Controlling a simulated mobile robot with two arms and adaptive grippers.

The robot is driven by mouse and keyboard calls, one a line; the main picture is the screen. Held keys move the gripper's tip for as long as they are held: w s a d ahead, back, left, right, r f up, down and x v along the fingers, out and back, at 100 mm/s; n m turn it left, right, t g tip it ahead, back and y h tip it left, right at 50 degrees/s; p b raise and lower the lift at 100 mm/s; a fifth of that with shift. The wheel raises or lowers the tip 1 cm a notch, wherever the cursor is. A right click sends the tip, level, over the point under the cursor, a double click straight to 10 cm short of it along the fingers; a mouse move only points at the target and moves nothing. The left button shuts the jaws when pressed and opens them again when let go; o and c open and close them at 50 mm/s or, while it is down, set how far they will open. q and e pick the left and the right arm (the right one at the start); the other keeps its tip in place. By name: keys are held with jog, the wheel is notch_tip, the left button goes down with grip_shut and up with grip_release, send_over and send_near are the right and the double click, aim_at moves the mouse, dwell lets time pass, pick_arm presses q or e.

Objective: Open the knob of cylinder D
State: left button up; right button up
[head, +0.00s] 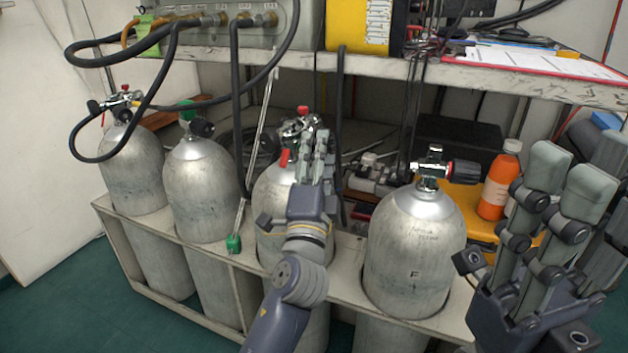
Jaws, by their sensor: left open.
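Grey cylinders stand in a row in a rack; the letter F shows on the rightmost cylinder (415,250). No letter D is readable. The third cylinder from the left (268,200) is partly hidden behind my left arm; its valve (296,127) has red and chrome parts. My left gripper (318,158) is open, fingers pointing up, in front of and just right of that valve. Contact cannot be told.
The beige rack (345,275) holds the cylinders. Two more cylinders, second (203,195) and leftmost (132,170), stand left. Black hoses hang from a panel (250,22) on the shelf (400,68) above. An orange bottle (497,180) stands behind the rack, near my right gripper.

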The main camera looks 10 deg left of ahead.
pick_arm(q)
jog(key=v, duration=1.1)
